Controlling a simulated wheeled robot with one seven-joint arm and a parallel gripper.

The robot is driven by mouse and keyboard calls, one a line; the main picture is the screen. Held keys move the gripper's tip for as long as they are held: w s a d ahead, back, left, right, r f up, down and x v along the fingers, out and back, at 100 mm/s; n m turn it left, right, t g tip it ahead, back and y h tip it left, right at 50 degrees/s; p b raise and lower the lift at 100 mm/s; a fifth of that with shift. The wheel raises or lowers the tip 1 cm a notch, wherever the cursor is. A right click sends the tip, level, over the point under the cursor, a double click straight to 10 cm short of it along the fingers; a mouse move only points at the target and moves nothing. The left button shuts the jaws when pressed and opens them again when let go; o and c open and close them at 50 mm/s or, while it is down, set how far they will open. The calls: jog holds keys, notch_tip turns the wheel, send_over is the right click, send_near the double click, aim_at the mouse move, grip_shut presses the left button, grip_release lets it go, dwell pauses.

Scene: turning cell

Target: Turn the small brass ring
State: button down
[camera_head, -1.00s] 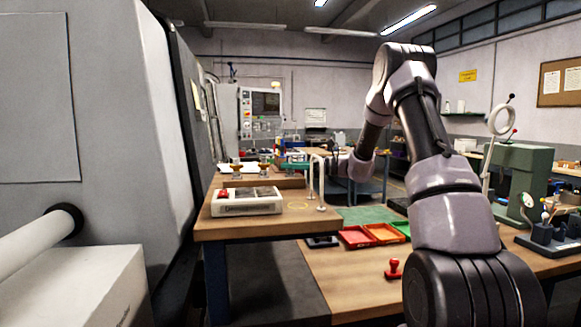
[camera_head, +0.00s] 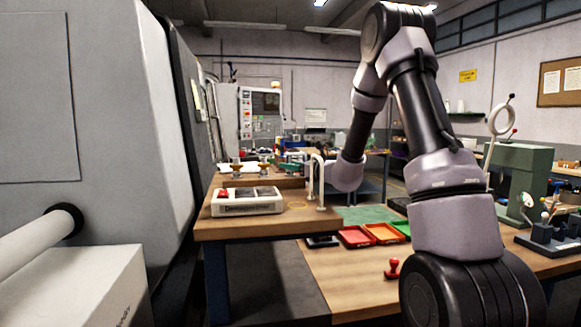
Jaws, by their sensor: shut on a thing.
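Two small brass-coloured pieces, one on the left (camera_head: 237,169) and one on the right (camera_head: 265,168), stand on the raised shelf behind the box. I cannot make out which of these is the task's ring. My arm reaches over the bench, with its wrist just right of a pale bent post (camera_head: 319,182). My gripper's fingers are hidden beyond the wrist, so nothing held shows.
The white control box (camera_head: 246,202) with a red button stands on the bench (camera_head: 225,227). Red (camera_head: 355,237) and orange (camera_head: 384,233) trays lie on the lower table, near a red stamp-like piece (camera_head: 392,269). A green press (camera_head: 514,180) stands at right.

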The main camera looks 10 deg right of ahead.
jog(key=shift+m+h, duration=0.3)
jog(key=shift+h, duration=0.1)
jog(key=shift+c, duration=2.1)
grip_release()
jog(key=v, duration=1)
jog(key=shift+s+d+f, duration=0.15)
jog(key=shift+s, duration=0.25)
